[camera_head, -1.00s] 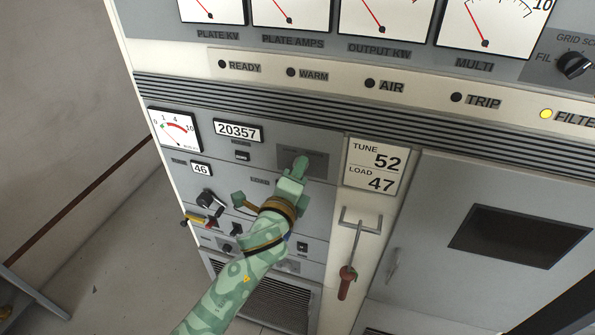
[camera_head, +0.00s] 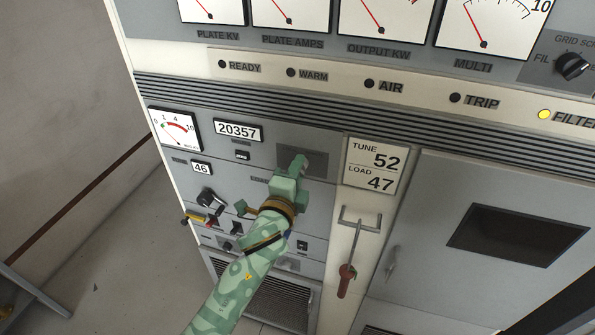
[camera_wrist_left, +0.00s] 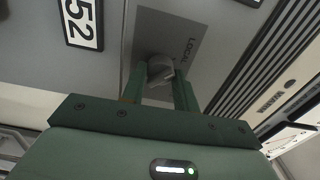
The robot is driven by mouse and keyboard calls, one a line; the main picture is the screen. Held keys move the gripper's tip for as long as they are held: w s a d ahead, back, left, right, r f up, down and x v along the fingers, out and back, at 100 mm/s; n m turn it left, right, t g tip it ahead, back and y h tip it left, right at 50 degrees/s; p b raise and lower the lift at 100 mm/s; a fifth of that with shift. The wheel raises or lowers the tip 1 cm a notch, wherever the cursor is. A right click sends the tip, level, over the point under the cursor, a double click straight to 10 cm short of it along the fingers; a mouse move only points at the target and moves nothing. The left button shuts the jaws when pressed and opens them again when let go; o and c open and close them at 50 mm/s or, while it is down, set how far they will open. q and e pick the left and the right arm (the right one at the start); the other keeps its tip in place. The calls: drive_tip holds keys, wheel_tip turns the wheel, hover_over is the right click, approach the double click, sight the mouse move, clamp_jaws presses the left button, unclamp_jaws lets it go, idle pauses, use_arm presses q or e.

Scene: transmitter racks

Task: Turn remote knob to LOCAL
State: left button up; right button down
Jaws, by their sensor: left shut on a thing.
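The remote knob (camera_wrist_left: 160,69) is a small grey knob on a darker grey plate, which shows in the head view (camera_head: 319,168) left of the TUNE/LOAD sign. The word LOCAL (camera_wrist_left: 190,50) is printed on the plate beside the knob in the wrist view. My left gripper (camera_head: 301,160) reaches up to the plate, and its green fingers (camera_wrist_left: 161,82) are shut on the knob, one on each side. In the head view the gripper hides the knob. I cannot tell clearly which way the knob points. My right gripper is not in view.
A red-handled lever (camera_head: 346,281) hangs right of my left arm. A black knob (camera_head: 206,199) and small switches sit on the panel to the left. Meters and a row of lamps are above; the FILTER lamp (camera_head: 544,114) glows yellow. Open floor lies at left.

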use_arm(q)
drive_tip(key=shift+f, duration=0.1)
drive_tip(key=o, duration=1)
drive_tip(key=shift+c, duration=0.2)
drive_tip(key=b+v, duration=0.1)
drive_tip(key=v, duration=1.5)
drive_tip(key=shift+s+b, duration=0.2)
drive_tip(key=shift+b, duration=0.15)
